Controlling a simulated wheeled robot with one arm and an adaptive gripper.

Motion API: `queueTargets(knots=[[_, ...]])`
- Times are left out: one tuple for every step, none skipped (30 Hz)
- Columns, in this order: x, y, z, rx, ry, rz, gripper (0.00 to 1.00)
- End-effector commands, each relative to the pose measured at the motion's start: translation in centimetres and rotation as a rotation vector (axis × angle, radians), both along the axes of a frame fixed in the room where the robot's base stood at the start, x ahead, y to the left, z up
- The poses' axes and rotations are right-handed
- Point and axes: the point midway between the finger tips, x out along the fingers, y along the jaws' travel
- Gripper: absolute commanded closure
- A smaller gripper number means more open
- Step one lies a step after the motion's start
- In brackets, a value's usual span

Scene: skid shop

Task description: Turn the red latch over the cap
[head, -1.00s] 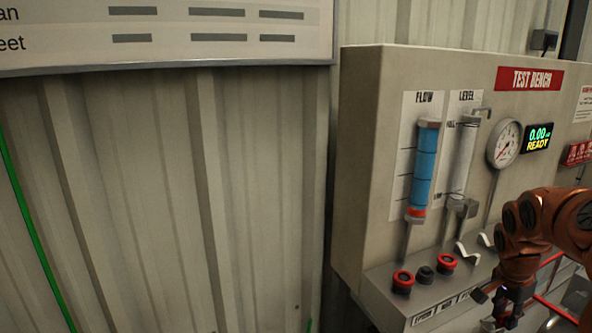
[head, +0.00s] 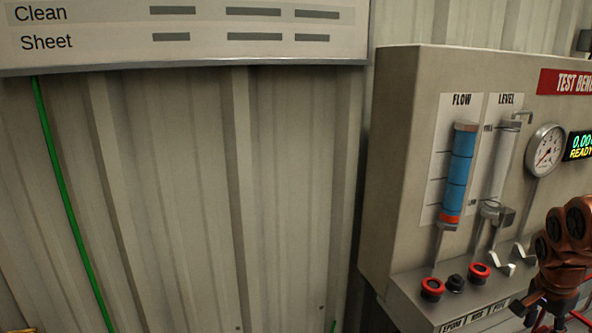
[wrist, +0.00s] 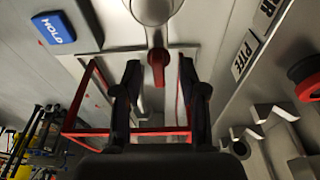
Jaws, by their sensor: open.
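In the wrist view, a small red latch (wrist: 157,66) hangs at the lower end of a pale round cylinder (wrist: 154,10), which looks like the cap's fitting. My gripper (wrist: 159,68) is open, with one dark finger on each side of the latch. Gaps show between the latch and both fingers, so I see no contact. I cannot tell whether any of the latch lies over the cap. In the head view my gripper (head: 533,312) is low at the right edge, partly cut off, and the latch is not visible there.
A red frame (wrist: 92,88) stands close around the left finger. A red-black knob (wrist: 306,78) and pale hooks (wrist: 275,115) are at right.

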Motion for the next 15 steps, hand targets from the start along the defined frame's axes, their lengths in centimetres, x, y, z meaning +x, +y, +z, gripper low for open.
queueTargets(knots=[[0.0,0.0,0.4,-0.002,-0.001,0.000,0.58],[0.0,0.0,0.6,-0.002,0.000,0.000,0.58],[0.0,0.0,0.9,-0.002,0.001,0.001,0.58],[0.0,0.0,1.1,-0.001,0.001,0.001,0.58],[0.0,0.0,1.3,-0.001,0.001,0.001,0.58],[0.0,0.0,1.5,0.000,0.001,0.001,0.58],[0.0,0.1,1.7,0.000,0.000,0.001,0.58],[0.0,0.1,1.9,0.001,0.000,0.001,0.58],[0.0,0.1,2.1,0.000,0.000,0.001,0.58],[0.0,0.1,2.3,0.001,0.000,0.001,0.58],[0.0,0.0,2.5,0.000,0.000,0.001,0.58],[0.0,0.0,2.7,0.000,0.000,0.002,0.58],[0.0,0.0,3.0,0.000,0.000,0.002,0.58],[0.0,0.0,3.1,0.000,0.000,0.002,0.58],[0.0,0.0,3.4,0.000,-0.001,0.002,0.58]])
